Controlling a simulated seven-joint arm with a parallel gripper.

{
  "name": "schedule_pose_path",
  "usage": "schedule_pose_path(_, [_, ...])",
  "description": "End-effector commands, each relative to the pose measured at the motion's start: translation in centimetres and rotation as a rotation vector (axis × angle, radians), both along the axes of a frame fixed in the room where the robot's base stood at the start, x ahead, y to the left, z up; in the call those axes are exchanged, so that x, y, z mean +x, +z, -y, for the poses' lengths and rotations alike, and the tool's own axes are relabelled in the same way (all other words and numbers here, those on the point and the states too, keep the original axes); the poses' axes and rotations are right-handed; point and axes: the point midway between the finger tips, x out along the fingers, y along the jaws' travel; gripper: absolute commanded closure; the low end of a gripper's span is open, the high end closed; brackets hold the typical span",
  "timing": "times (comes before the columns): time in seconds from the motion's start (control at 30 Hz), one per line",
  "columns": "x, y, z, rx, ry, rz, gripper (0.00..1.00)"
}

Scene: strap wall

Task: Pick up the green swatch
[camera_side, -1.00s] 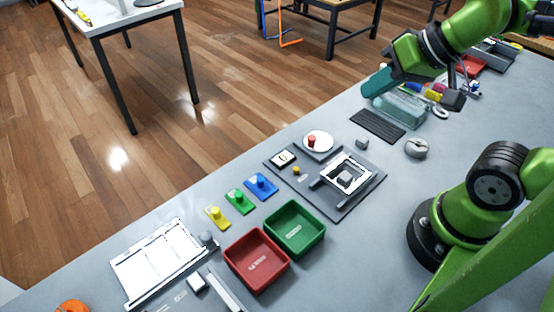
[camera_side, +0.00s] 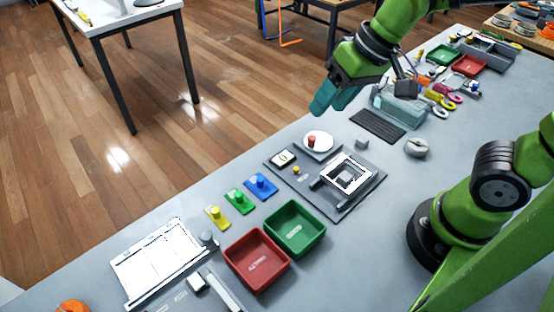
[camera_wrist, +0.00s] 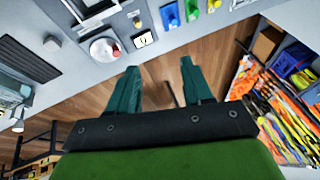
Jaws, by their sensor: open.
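The green swatch (camera_side: 239,201), a flat green piece with a round knob on top, lies on the grey table between a yellow swatch (camera_side: 216,217) and a blue swatch (camera_side: 261,186). In the wrist view the green swatch (camera_wrist: 169,16) shows at the top edge, beyond my fingertips. My gripper (camera_side: 322,105) is in the air above the table's far edge, up and to the right of the swatches and well apart from them. In the wrist view its teal fingers (camera_wrist: 160,72) are spread with nothing between them.
A green bin (camera_side: 322,231) and a red bin (camera_side: 287,262) stand close in front of the swatches. A dark fixture board (camera_side: 352,204) with a white frame, and a white dish (camera_side: 328,139) holding a red piece, lie to their right. A white panel (camera_side: 120,268) lies left.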

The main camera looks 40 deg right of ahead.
Motion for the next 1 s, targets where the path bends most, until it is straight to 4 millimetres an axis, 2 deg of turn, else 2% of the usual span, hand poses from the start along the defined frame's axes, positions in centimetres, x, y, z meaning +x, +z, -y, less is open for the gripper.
schedule_pose_path(0.03, [1.1, -0.5, -1.7, -0.022, 0.050, -0.046, 0.50])
schedule_pose_path(0.1, [2.6, -1.1, -3.8, -0.055, 0.108, -0.098, 0.50])
schedule_pose_path(0.3, [6.0, -4.0, -10.5, -0.168, 0.250, -0.232, 0.50])
schedule_pose_path(0.4, [7.2, -5.5, -13.4, -0.225, 0.295, -0.281, 0.50])
schedule_pose_path(0.5, [8.3, -6.3, -15.4, -0.270, 0.313, -0.308, 0.50])
schedule_pose_path(0.57, [8.9, -6.2, -16.0, -0.286, 0.307, -0.315, 0.50])
schedule_pose_path(0.7, [9.6, -5.1, -15.9, -0.294, 0.280, -0.314, 0.50])
schedule_pose_path(0.83, [9.3, -7.0, -15.7, -0.298, 0.277, -0.328, 0.50])
schedule_pose_path(1.0, [9.3, -10.7, -15.6, -0.297, 0.275, -0.330, 0.50])
